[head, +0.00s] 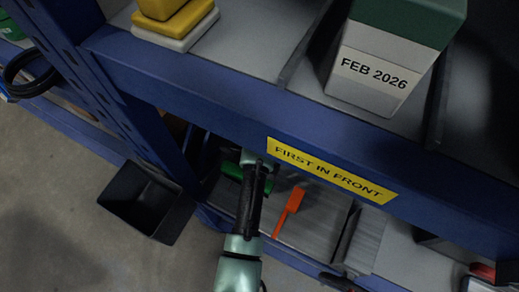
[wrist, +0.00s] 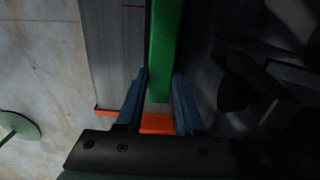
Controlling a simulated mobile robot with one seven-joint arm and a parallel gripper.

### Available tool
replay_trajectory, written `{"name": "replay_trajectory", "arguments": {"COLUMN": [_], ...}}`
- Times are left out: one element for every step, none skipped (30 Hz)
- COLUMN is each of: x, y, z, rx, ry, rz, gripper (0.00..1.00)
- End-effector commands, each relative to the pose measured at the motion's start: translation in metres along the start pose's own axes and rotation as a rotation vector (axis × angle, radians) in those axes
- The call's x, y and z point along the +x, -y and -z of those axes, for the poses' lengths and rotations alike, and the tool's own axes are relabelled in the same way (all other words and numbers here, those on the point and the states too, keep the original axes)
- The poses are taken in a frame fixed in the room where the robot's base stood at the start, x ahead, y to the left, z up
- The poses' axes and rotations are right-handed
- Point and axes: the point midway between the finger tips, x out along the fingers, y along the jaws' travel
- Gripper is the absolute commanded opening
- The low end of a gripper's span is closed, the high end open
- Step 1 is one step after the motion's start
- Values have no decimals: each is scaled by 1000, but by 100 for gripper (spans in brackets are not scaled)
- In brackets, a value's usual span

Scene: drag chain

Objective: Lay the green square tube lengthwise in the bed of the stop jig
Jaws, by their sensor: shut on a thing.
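The green square tube (wrist: 165,45) runs away from me between the two blue fingers of my gripper (wrist: 158,92) in the wrist view. My gripper is shut on it near its close end. A grey flat piece with a red line and orange edging, which looks like the stop jig (wrist: 115,55), lies just left of the tube. More orange shows below the tube's close end. I cannot tell whether the tube touches the jig. In the head view a bit of green (head: 232,170) shows by my arm's end under the shelf beam; the fingers are hidden there.
A blue shelf beam with a yellow label (head: 330,170) crosses above my arm's end. An orange piece (head: 288,213) lies on the lower grey shelf to the right. A black open bin (head: 145,200) is at left. A dated box (head: 380,70) stands on the upper shelf.

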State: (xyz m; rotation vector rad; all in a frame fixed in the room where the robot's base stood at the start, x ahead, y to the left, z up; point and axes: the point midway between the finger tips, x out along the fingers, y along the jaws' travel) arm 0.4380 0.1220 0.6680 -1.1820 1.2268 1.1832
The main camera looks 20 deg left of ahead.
Motion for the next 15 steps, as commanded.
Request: {"name": "replay_trajectory", "arguments": {"x": [5,6,6,5,5,5,5,5,5,6,7,8,7,7,7], "y": [0,0,0,0,0,0,0,0,0,0,0,0,0,0,0], "z": [-3,-4,-4,-4,-4,-4,-4,-4,-4,-4,-4,-4,-4,-4,-4], "rx": [-2,-2,-1,-1,-1,-1,-1,-1,-1,-1,-1,-1,-1,-1,-1], "ry": [1,1,1,1,1,1,1,1,1,1,1,0,0,0,0], "rz": [1,1,1,2,2,2,2,2,2,1,1,1,1,1,1], "gripper": [0,0,0,0,0,0,0,0,0,0,0,38,44,49,56]}}
